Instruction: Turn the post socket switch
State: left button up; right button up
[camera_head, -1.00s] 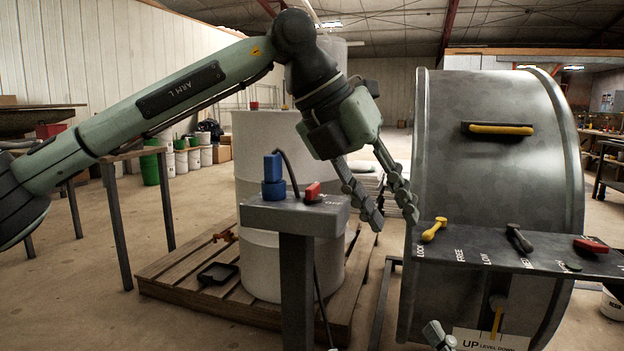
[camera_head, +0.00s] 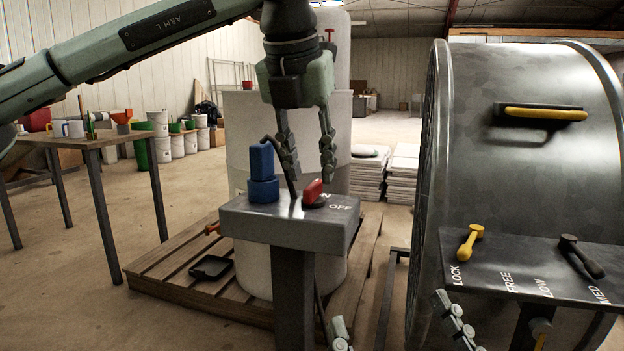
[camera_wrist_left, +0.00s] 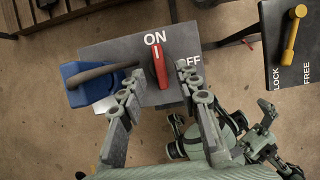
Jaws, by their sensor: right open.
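The red switch handle (camera_head: 313,190) sits on the grey post socket box (camera_head: 290,232). In the left wrist view the red handle (camera_wrist_left: 160,64) points up towards the ON label, and the OFF label at its right is partly hidden. A blue plug (camera_head: 262,172) with a dark cable stands left of the switch. My left gripper (camera_head: 308,172) is above the box with its fingers pointing down. Its fingers (camera_wrist_left: 160,90) are apart on either side of the handle's line, and I see no clear contact. My right gripper (camera_head: 398,325) is open and low, at the bottom edge.
A wooden pallet (camera_head: 180,280) bearing a pale tank (camera_head: 240,140) is behind the post.

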aim_at(313, 194)
pick_arm(q)
jog(key=shift+x, duration=1.45)
grip_shut()
